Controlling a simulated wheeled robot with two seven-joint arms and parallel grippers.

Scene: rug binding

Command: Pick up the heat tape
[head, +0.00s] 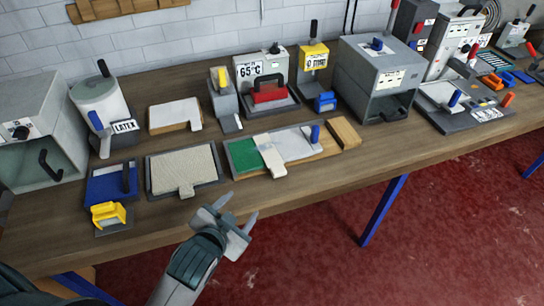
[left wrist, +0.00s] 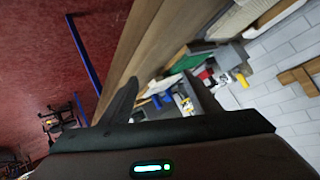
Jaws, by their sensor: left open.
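No object carries a readable heat tape label, so I cannot tell for sure which it is. A pale flat strip (head: 270,155) lies across a board with a green left part (head: 244,157) and a grey right part, its near end reaching over the board's front edge. A yellow holder-like piece (head: 108,214) sits on a dark base at the bench's left front. My left gripper (head: 237,209) is open and empty, in front of the bench's near edge, short of the strip. It also shows in the left wrist view (left wrist: 162,98). My right gripper is not in view.
A framed beige mat (head: 183,168) and a blue pad (head: 112,183) lie left of the board. A latex pot (head: 100,105), a 65°C heater (head: 262,68) and a grey oven (head: 378,80) stand behind. Bare wood (head: 150,235) runs along the front.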

